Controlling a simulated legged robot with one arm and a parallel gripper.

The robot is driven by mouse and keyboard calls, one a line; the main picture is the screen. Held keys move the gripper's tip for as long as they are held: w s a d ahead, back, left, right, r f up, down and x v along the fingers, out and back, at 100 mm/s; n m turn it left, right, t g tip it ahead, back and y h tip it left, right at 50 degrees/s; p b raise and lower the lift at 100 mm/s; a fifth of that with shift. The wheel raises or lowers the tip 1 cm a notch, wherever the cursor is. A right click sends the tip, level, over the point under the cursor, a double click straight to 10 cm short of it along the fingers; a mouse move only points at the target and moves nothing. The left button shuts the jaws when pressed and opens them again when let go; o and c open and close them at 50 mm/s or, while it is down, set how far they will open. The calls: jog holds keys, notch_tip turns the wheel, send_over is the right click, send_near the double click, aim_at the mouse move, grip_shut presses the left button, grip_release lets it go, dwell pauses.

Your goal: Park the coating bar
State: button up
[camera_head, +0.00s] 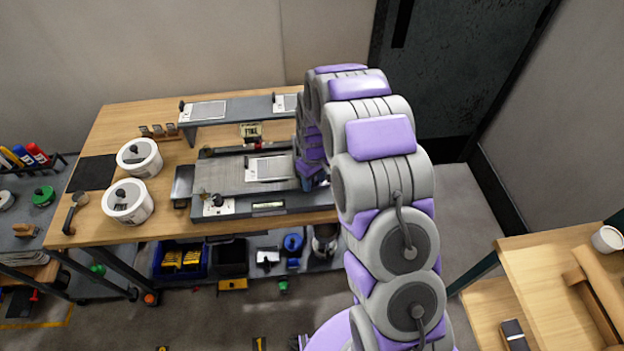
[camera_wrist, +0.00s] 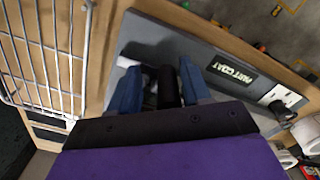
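The coating machine (camera_head: 225,178) is a flat grey bed on the wooden bench, with a lit label on its front edge; its grey body also shows in the wrist view (camera_wrist: 200,52). My gripper (camera_head: 309,182) is at its right end, partly hidden by my arm. In the wrist view, the blue fingers of my gripper (camera_wrist: 160,88) stand on either side of a dark upright piece (camera_wrist: 168,84), with a gap at the left finger. This may be the coating bar's handle; the rest of the bar is hidden.
A raised grey shelf (camera_head: 235,108) stands behind the machine. Two white tubs (camera_head: 128,202) and a black mat (camera_head: 93,173) are at the bench's left. A wire rack (camera_wrist: 45,50) is beside the machine in the wrist view. Another wooden table (camera_head: 545,285) is at the right.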

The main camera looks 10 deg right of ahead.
jog(key=shift+a, duration=0.1)
jog(key=shift+a+r, duration=0.1)
jog(key=shift+r, duration=0.2)
notch_tip(320, 180, up, 17)
jog(key=p, duration=0.2)
jog(key=shift+f, duration=0.15)
dwell(0.4)
jog(key=s+d+r+m+b, duration=0.15)
jog(key=s+r, duration=0.25)
jog(key=s, duration=0.6)
jog(key=s+d+r+m, duration=0.15)
jog(key=s+r, duration=0.25)
jog(key=s, duration=0.5)
jog(key=s+d+f+m+g+b, duration=0.1)
jog(key=s+m, duration=0.2)
jog(key=s, duration=1.7)
jog(key=shift+d+g, duration=0.15)
jog(key=shift+g, duration=0.25)
